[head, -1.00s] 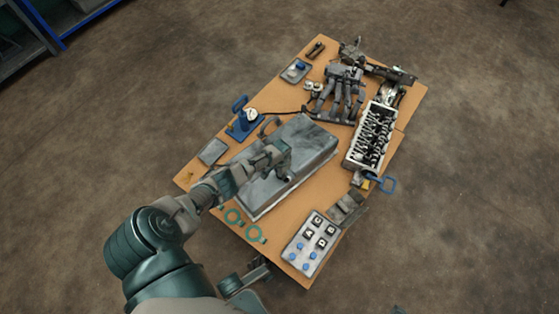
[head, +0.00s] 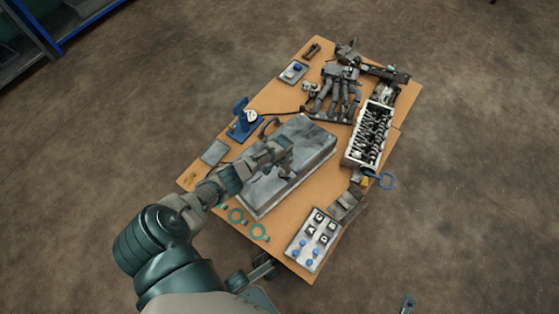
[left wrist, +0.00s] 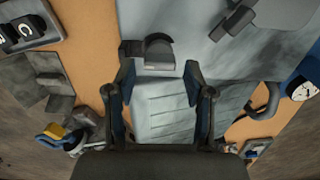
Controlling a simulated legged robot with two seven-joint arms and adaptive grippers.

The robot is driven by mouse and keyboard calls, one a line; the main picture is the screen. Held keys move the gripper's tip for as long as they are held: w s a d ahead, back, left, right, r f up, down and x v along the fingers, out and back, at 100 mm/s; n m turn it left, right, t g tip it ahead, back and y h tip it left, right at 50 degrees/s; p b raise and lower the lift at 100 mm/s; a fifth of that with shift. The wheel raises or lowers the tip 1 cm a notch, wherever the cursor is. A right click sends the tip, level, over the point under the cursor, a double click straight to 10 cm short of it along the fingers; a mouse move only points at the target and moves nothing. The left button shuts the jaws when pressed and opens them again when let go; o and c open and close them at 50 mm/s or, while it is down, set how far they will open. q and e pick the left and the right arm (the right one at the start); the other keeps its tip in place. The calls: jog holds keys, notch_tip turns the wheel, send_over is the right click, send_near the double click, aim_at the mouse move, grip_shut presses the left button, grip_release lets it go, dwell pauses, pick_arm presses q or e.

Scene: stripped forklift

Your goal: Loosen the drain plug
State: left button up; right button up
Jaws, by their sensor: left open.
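A grey metal pan (head: 312,152) lies on the table, its large flat face up. My left gripper (head: 284,160) is over the pan's middle in the head view. In the left wrist view, my left gripper (left wrist: 159,72) is open, with its two fingers spread apart. A small grey block with a dark rounded part (left wrist: 158,52), which looks like the drain plug, shows between and just beyond the fingertips. I cannot tell whether the fingers touch it. In the head view the arm and gripper largely hide that spot. My right gripper is not in view.
A blue stand with a dial gauge (head: 244,120) is left of the pan. A cylinder head (head: 369,135) and a dark manifold (head: 338,95) are on the right and back. A tray of labelled parts (head: 314,240) and green rings (head: 259,232) lie near the front edge.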

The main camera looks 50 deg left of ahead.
aim_at(282, 171)
pick_arm(q)
jog(key=shift+r+p, duration=0.3)
jog(key=shift+r, duration=0.4)
jog(key=shift+o, duration=0.5)
jog(key=shift+f, duration=0.15)
jog(key=o, duration=0.5)
jog(key=shift+c, duration=0.2)
notch_tip(282, 171, up, 12)
